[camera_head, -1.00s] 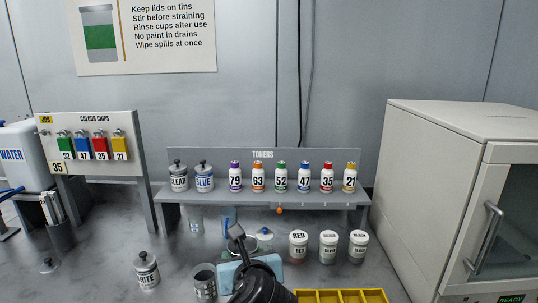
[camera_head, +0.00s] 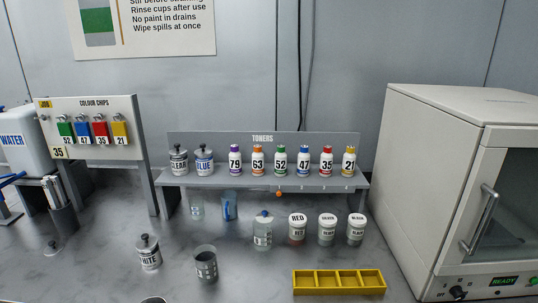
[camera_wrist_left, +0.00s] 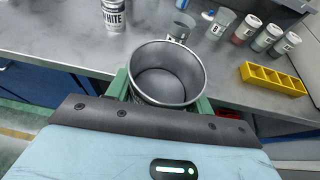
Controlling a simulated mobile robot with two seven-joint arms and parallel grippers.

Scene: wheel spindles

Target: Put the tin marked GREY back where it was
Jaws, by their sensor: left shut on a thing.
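My left gripper (camera_wrist_left: 165,95) is shut on an open, round metal can (camera_wrist_left: 168,88), seen from above in the left wrist view. The can looks empty, and no marking on it shows. In the head view only a bit of a round rim (camera_head: 153,300) shows at the bottom edge. My right gripper is in neither current view.
A yellow divided tray (camera_head: 339,282) lies at the front. The toner shelf (camera_head: 262,182) is behind, a white cabinet (camera_head: 460,180) at right.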

